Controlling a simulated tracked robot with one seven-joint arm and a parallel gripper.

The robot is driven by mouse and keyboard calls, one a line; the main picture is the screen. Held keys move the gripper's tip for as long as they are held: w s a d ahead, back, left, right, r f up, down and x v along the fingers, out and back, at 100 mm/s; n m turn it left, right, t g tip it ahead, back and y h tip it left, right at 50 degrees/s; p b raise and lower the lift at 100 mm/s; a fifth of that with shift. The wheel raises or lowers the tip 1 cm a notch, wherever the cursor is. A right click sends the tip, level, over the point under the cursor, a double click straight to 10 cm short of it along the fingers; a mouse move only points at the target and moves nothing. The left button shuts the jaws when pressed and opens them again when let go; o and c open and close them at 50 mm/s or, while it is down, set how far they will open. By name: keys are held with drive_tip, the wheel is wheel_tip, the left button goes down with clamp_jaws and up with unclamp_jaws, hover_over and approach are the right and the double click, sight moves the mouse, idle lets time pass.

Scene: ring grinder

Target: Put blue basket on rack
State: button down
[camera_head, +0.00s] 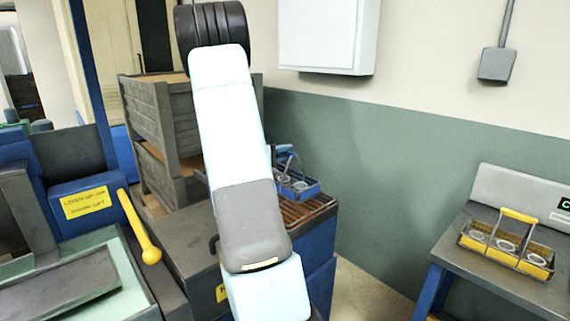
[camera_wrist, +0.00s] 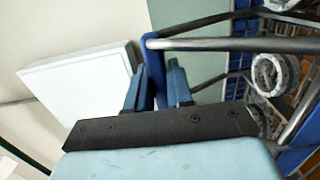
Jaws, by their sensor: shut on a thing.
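The blue basket (camera_head: 297,187) is at the slatted brown rack (camera_head: 306,210) in the head view, partly hidden behind my arm. It carries metal rings. Whether it rests on the rack or hangs just above it I cannot tell. In the wrist view my gripper (camera_wrist: 158,85) is shut on the blue handle of the basket (camera_wrist: 150,62), with the handle's metal bars running to the right. A ring (camera_wrist: 268,75) shows inside the basket there.
A yellow basket (camera_head: 508,242) with rings stands on a bench at the right. Stacked grey crates (camera_head: 165,120) stand behind the rack. A machine with a yellow lever (camera_head: 140,228) is at the left. A white wall box (camera_head: 328,35) hangs above; open floor lies between rack and bench.

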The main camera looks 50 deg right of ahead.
drive_tip(key=shift+w+d+f, duration=0.15)
drive_tip(key=shift+d+f, duration=0.2)
drive_tip(key=shift+f, duration=0.1)
wheel_tip(320, 180, down, 3)
drive_tip(key=shift+w+f, duration=0.1)
drive_tip(key=c, duration=1)
unclamp_jaws()
